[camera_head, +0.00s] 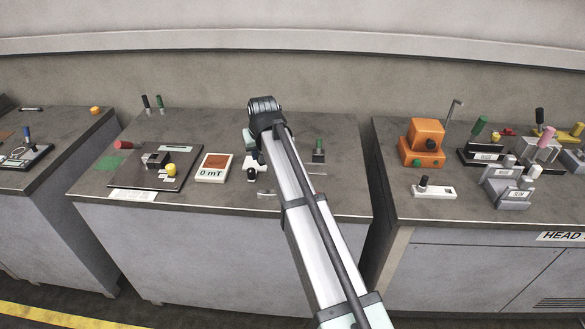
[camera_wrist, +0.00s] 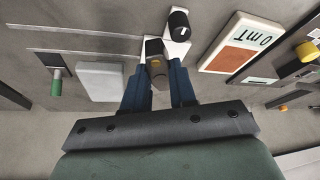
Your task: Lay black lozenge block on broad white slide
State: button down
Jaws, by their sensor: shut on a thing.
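My gripper (camera_wrist: 158,72) has its two blue fingers shut on a small dark block (camera_wrist: 154,48), which I take for the black lozenge block. The block sticks out past the fingertips, and its lower part is partly hidden between them. A broad white slide (camera_wrist: 100,82) lies flat on the bench, just left of the fingers in the wrist view. A narrower white plate with a black knob (camera_wrist: 179,25) lies beyond the fingertips, right beside the block. In the head view my arm hides the fingers and the held block.
A white meter reading 0 mT (camera_head: 213,167) lies left of my arm. A dark plate with a yellow knob (camera_head: 150,167) is farther left. The right bench carries an orange box (camera_head: 424,140) and several grey fixtures.

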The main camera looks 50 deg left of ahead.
jog(key=r, duration=0.1)
send_over(257, 164)
jog(key=shift+a+r, duration=0.2)
jog(key=shift+d, duration=0.15)
jog(key=shift+f, duration=0.15)
jog(key=shift+f, duration=3.3)
jog(key=shift+f, duration=0.6)
jog(key=c, duration=0.8)
grip_release()
